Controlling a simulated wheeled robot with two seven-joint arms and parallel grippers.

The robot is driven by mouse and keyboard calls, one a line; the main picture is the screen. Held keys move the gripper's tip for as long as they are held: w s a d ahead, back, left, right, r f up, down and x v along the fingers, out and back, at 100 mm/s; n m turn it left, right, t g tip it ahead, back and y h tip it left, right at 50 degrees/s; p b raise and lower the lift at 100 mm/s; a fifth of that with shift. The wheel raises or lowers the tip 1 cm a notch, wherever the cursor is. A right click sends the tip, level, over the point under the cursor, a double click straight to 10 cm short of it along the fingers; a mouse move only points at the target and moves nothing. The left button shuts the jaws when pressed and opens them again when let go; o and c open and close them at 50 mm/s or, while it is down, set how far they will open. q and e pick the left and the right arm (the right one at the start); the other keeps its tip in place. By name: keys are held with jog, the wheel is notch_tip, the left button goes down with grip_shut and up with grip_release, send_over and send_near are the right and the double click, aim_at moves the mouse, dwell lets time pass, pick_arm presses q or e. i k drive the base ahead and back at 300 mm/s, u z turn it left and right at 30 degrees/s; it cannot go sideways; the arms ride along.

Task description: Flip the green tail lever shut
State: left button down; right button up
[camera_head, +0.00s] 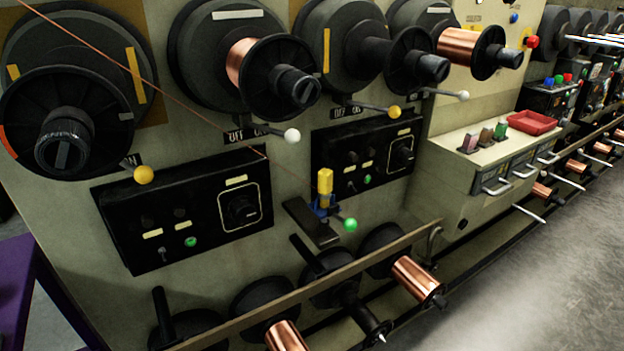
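The green tail lever (350,225) shows as a round green ball at the end of a short arm. It sticks out to the lower right of a small blue clamp (322,208) with a yellow upright piece (325,181) on it. The clamp sits at a dark bracket (312,224) on the front of the machine. I cannot tell whether the clamp is open or shut. Neither of my grippers is in view.
Other levers have yellow (144,175) and white (292,135) balls. A thin copper wire (150,85) slants down toward the clamp. A rail (300,283) with spools runs below. A red tray (525,122) sits on a cabinet at right. The floor (540,270) there is clear.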

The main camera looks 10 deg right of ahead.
aim_at(350, 224)
jog(key=k, duration=1.35)
jog(key=z, duration=0.25)
jog(key=i, duration=0.35)
jog(key=z, duration=0.95)
jog(key=i, duration=0.8)
jog(key=u, duration=0.5)
jog(key=i, duration=0.75)
jog(key=u, duration=0.75)
